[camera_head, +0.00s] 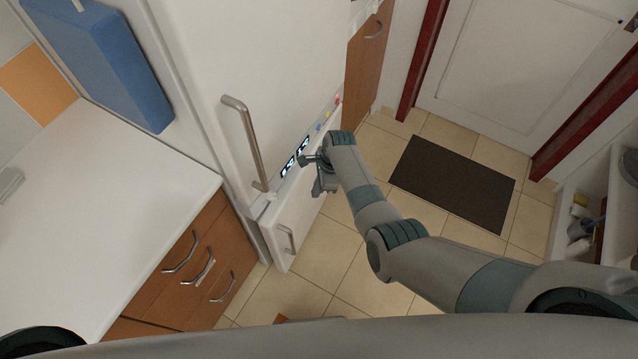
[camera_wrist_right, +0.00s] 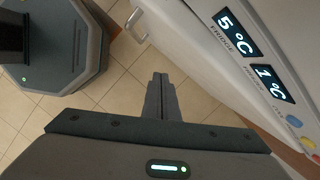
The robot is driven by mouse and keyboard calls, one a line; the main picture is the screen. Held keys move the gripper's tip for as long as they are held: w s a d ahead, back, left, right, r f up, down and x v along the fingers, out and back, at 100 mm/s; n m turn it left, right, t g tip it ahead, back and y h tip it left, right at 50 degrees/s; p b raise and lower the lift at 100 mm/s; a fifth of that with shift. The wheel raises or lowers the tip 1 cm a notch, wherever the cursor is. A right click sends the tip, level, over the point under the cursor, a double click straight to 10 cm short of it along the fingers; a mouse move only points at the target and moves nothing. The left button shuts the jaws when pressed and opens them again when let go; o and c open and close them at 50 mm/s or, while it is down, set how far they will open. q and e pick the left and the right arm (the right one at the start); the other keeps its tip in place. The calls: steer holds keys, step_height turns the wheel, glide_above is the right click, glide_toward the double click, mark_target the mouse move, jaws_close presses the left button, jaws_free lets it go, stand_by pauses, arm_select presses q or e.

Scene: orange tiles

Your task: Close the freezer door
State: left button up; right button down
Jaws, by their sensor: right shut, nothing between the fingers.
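The freezer door (camera_head: 295,225) is the low white front under the fridge's display strip, with a small metal handle (camera_head: 286,238). In the right wrist view the white front (camera_wrist_right: 185,48) and a handle (camera_wrist_right: 137,25) show past the fingers. My right gripper (camera_head: 304,160) is beside the display strip, over the front of the freezer. In the wrist view its fingers (camera_wrist_right: 160,78) are together and empty. Contact with the door cannot be made out. My left gripper is out of view.
The upper fridge door (camera_head: 205,95) has a long metal handle (camera_head: 245,143). A white counter (camera_head: 95,205) with wooden drawers (camera_head: 195,265) stands at left. Tiled floor (camera_head: 335,265) is free right of the freezer, with a dark mat (camera_head: 452,182) before a white door (camera_head: 515,65).

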steer(key=shift+v, duration=1.4)
steer(key=shift+s, duration=0.2)
